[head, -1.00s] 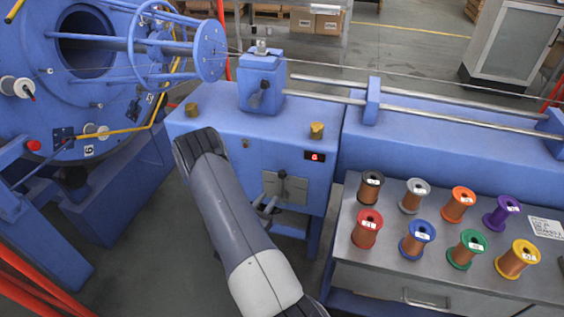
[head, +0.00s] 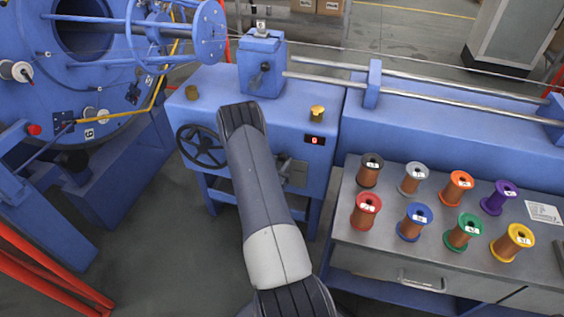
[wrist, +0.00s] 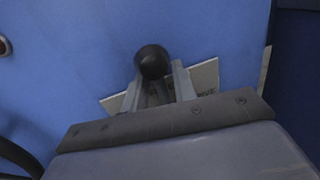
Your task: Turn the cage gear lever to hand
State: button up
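The cage gear lever shows in the wrist view as a round black knob (wrist: 152,62) in front of a pale plate (wrist: 205,76) on the blue cabinet. My gripper (wrist: 157,80) points at it, with one finger on each side just below the knob. The fingers are apart; I cannot tell whether either touches the knob.
A dark handwheel (head: 202,146) sits left of my arm. A steel bench (head: 350,235) with several wire spools stands right. Open floor lies at front left.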

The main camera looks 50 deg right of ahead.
aim_at(276, 153)
grip_shut()
jog(key=shift+r, duration=0.1)
dwell(0.4)
jog(key=shift+w, duration=0.2)
jog(key=w+n+b, duration=0.1)
jog(key=w+a+n+b, duration=0.1)
jog(key=b, duration=0.1)
jog(key=w+f+n+b, duration=0.1)
jog(key=b, duration=0.1)
jog(key=shift+w+a+n+h, duration=0.2)
jog(key=shift+a+n+h, duration=0.1)
jog(key=shift+a+n, duration=0.1)
jog(key=shift+w+a+f+n+t+b, duration=0.2)
jog(key=shift+w+a+n+t+b, duration=0.15)
jog(key=shift+w+n+b, duration=0.45)
jog(key=shift+w+a+f+n+t+b, duration=0.2)
jog(key=shift+w+a+n+t+b, duration=0.25)
jog(key=shift+n+b, duration=0.55)
jog(key=shift+w+d, duration=0.1)
grip_release()
